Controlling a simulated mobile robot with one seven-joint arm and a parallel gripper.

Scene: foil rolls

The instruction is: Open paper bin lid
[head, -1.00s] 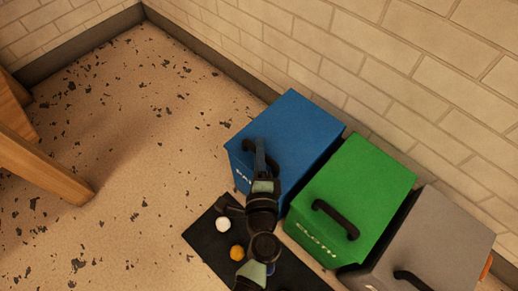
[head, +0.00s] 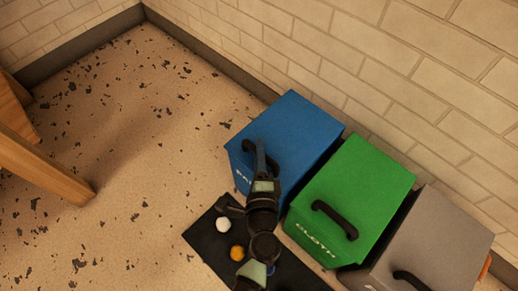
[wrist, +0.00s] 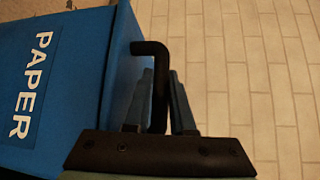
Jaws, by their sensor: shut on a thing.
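The blue paper bin (head: 290,135) stands against the wall. Its lid appears closed in the head view. The word PAPER (wrist: 35,85) shows on its front in the wrist view. A black bent handle (wrist: 150,50) is on the lid; it also shows in the head view (head: 248,144). My gripper (wrist: 160,95) is shut on this handle, with one finger on each side of it. In the head view my gripper (head: 262,160) is over the front part of the lid, and my arm partly hides the handle and the bin's front.
A green cloth bin (head: 355,190) and a grey bin (head: 430,240) stand to the right. A dark mat (head: 205,240) in front holds a white ball (head: 223,224) and an orange ball (head: 237,252). Wooden furniture (head: 50,160) is at the left. The floor between is open.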

